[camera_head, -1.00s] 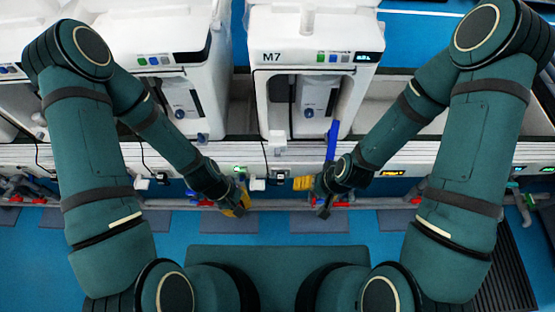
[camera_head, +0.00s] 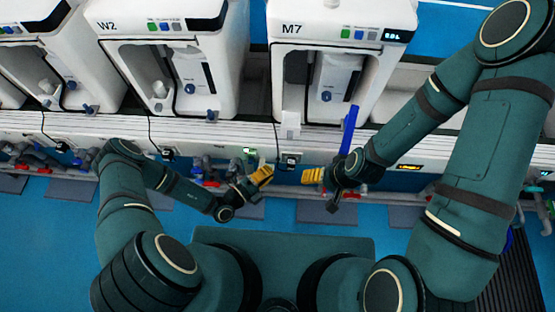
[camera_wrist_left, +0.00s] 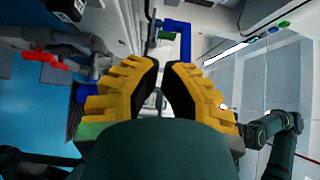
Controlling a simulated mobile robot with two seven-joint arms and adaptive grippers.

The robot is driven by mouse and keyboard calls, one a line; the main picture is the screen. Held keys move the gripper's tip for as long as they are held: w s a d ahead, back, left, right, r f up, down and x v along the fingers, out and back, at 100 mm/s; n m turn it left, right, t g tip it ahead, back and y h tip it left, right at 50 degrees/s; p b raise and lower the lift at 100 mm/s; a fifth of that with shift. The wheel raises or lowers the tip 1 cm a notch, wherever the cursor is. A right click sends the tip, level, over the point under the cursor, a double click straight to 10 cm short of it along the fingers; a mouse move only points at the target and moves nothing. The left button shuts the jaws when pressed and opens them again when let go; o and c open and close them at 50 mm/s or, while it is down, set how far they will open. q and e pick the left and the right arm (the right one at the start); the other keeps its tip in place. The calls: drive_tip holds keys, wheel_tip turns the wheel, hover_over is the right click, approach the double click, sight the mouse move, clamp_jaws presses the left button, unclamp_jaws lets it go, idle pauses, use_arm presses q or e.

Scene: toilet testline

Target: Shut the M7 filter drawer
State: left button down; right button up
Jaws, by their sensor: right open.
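The machine labelled M7 (camera_head: 280,60) stands at the top centre of the head view, with a dark open bay in its front. A blue bar-like part (camera_head: 349,130) sticks out below its front at the right. I cannot tell whether it belongs to the filter drawer. My right gripper (camera_head: 314,175) is open, just left of and below the blue part. My left gripper (camera_head: 263,175) is below the M7 front at the left, apart from the right one. In the left wrist view its yellow fingers (camera_wrist_left: 160,70) are close at the tips, with a narrow gap. I see nothing held.
The machine labelled W2 (camera_head: 112,45) and another white machine stand to the left. A white rail (camera_head: 230,135) with small displays and hoses runs below the machines. A blue pipe-like part (camera_wrist_left: 184,42) shows beyond the left fingers. Blue floor lies in front.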

use_arm(q)
drive_tip(key=w+a+b+x, duration=0.1)
drive_tip(key=w+a+x, duration=0.1)
drive_tip(key=x, duration=1)
drive_tip(key=shift+b, duration=0.4)
use_arm(e)
drive_tip(key=shift+w+f, duration=0.15)
drive_tip(key=shift+f, duration=0.8)
